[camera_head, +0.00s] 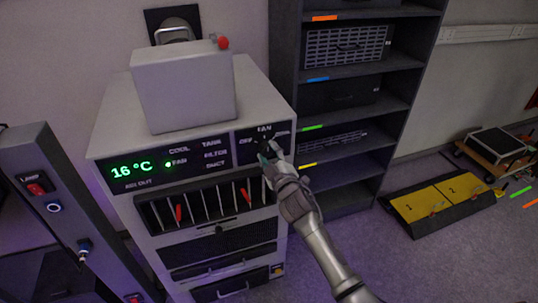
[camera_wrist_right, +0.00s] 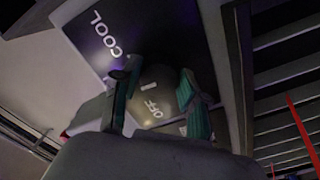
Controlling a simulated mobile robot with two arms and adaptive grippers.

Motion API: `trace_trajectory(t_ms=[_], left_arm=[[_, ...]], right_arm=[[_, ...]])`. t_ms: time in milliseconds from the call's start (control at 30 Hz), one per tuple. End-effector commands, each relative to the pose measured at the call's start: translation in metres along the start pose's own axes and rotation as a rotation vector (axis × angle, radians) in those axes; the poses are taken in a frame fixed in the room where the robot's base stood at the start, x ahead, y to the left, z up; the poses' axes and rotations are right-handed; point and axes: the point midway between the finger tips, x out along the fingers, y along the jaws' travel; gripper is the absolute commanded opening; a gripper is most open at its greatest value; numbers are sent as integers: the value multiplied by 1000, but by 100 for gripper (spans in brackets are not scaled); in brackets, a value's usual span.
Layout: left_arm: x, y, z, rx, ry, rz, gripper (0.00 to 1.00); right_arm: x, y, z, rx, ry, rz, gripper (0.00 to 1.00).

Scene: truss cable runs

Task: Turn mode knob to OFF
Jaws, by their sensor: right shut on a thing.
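The mode knob (camera_wrist_right: 158,76) is a dark round knob on a black panel (camera_wrist_right: 190,40); in the wrist view it sits between my right gripper's fingers. White COOL and OFF labels show around it, and a short white mark lies close to OFF; I cannot tell whether that mark is on the knob. In the head view the panel reads OFF at left, FAN at top and a partly readable label at right. My right gripper (camera_head: 268,152) is at this panel, shut on the knob, and hides most of it. My left gripper is not in view.
The grey cabinet (camera_head: 110,135) shows a green 16 °C display (camera_head: 134,170) and a lit green dot beside FAN. A grey box (camera_head: 185,90) stands on top. A dark shelf rack (camera_head: 350,120) is close behind at right. A post with switches (camera_head: 60,210) stands at left.

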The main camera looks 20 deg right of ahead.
Motion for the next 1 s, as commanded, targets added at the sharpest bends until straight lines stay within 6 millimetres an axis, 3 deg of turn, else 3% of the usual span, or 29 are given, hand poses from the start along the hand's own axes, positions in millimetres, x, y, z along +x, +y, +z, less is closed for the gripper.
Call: trace_trajectory(t_ms=[600,1000], left_arm=[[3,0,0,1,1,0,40],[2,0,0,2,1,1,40]], right_arm=[[0,1,0,-581,0,-1,8],[0,1,0,-838,0,-1,8]])
